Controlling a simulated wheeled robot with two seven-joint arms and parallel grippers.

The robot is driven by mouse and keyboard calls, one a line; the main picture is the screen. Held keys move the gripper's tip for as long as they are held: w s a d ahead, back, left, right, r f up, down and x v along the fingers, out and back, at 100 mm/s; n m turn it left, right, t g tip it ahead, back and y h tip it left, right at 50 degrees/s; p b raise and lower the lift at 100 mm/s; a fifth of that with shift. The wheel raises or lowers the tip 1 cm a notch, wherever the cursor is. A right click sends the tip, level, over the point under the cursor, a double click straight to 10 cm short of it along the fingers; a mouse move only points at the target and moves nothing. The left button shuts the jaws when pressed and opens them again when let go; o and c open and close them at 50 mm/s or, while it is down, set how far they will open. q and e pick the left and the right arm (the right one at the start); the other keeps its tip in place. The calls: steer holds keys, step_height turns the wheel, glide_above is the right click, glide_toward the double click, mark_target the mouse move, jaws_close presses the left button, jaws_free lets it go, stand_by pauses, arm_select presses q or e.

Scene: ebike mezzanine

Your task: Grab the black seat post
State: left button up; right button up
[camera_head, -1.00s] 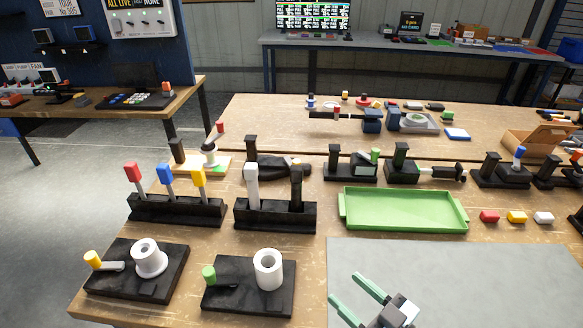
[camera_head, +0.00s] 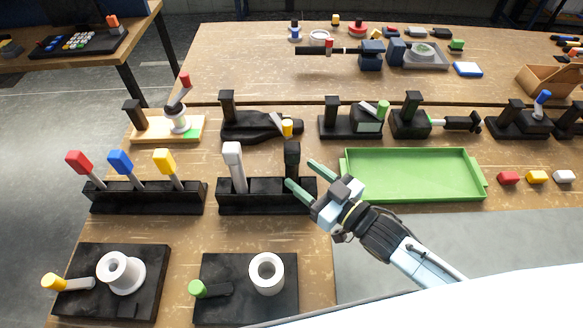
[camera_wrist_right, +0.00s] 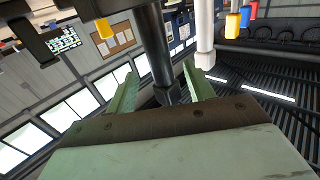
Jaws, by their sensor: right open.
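The black seat post (camera_head: 292,158) stands upright in the right part of a black holder (camera_head: 262,197), beside a white post (camera_head: 235,165). My right gripper (camera_head: 299,174) is open, with its two green fingers pointing left toward the black post. In the right wrist view the black post (camera_wrist_right: 154,45) shows between the open green fingers of my right gripper (camera_wrist_right: 160,84), with a gap to each finger. The white post also shows there (camera_wrist_right: 205,35), outside the fingers. My left gripper is not in view.
A green tray (camera_head: 345,188) lies just right of the gripper. A rack with red, blue and yellow handled pieces (camera_head: 145,198) stands left of the holder. Two black bases with white cylinders (camera_head: 120,272) (camera_head: 267,273) sit in front. Several black fixtures stand behind (camera_head: 350,125).

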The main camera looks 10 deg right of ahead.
mark_target(286, 162)
steer(key=shift+x, duration=1.05)
steer(key=x, duration=0.4)
steer(key=shift+w+a+f+p, duration=0.1)
steer(key=shift+a+p, duration=0.05)
steer(key=shift+p, duration=0.2)
steer(key=shift+c, duration=0.2)
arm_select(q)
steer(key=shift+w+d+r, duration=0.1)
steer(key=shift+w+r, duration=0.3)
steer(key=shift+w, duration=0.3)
arm_select(e)
jaws_close()
